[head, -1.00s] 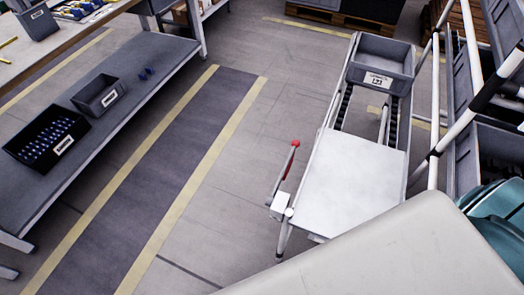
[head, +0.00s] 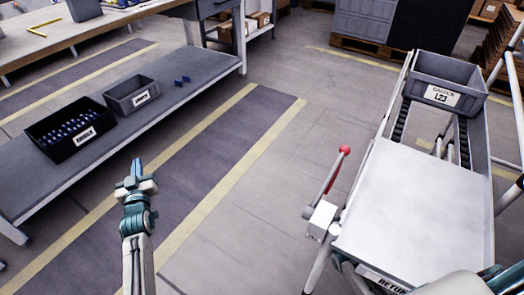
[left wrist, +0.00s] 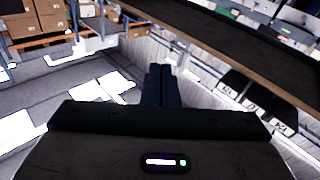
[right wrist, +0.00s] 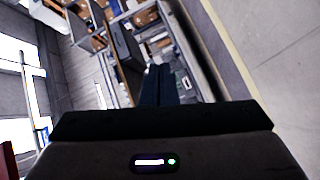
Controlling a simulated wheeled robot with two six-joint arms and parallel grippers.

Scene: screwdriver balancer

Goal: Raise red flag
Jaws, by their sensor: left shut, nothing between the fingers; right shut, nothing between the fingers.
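A thin lever with a red ball tip (head: 345,150) and a red lower stretch stands tilted up to the right. It is fixed to a small white block (head: 322,215) at the left side of a white-topped stand (head: 410,215). No cloth flag is visible; this lever is the only red part on the stand. My left gripper (head: 137,168) is well to the left of the lever, over the floor, shut and empty. Its closed fingers also show in the left wrist view (left wrist: 160,85). My right gripper (right wrist: 158,84) is shut and empty in the right wrist view.
A grey bin (head: 450,85) labelled L23 sits at the stand's far end. On the left, a low grey shelf (head: 170,105) holds a black bin of blue parts (head: 72,130) and a grey bin (head: 132,97). The floor between shelf and stand is open.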

